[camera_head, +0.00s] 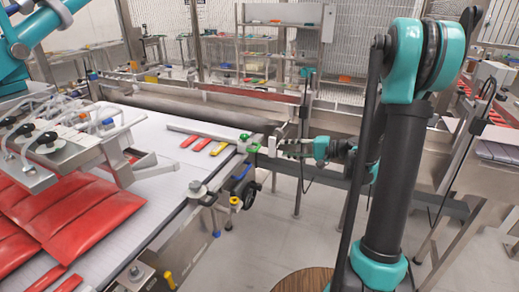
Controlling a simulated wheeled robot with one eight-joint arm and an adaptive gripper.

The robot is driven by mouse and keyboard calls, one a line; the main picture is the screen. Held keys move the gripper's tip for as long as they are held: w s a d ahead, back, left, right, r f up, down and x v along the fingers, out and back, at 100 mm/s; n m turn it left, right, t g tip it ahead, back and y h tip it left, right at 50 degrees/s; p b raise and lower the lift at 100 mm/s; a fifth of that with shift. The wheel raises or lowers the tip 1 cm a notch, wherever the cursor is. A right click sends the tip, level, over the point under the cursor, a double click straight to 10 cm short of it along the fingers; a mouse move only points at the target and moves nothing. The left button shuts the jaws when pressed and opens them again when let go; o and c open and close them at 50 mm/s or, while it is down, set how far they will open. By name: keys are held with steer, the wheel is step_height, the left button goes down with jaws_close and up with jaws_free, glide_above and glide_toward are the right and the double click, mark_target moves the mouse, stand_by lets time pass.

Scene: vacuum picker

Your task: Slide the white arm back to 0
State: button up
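A pale bar (203,130), likely the white arm, lies along the far part of the white belt, with its right end near the belt's side rail. A green clamp-like part (249,141) sits at that end. My gripper (276,147) reaches in from the right at the rail, close beside the green part. I cannot tell whether it touches it. The fingers are small and partly merged with the metal fittings, so their opening is unclear. No scale or 0 mark is legible.
A picker tool (60,140) with suction fittings hangs over red packages (75,215) on the left. Small red and yellow pieces (219,148) lie by the pale bar. A round wooden top (302,281) is at bottom centre.

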mark_target(258, 146)
steer(key=x, duration=1.3)
jaws_close()
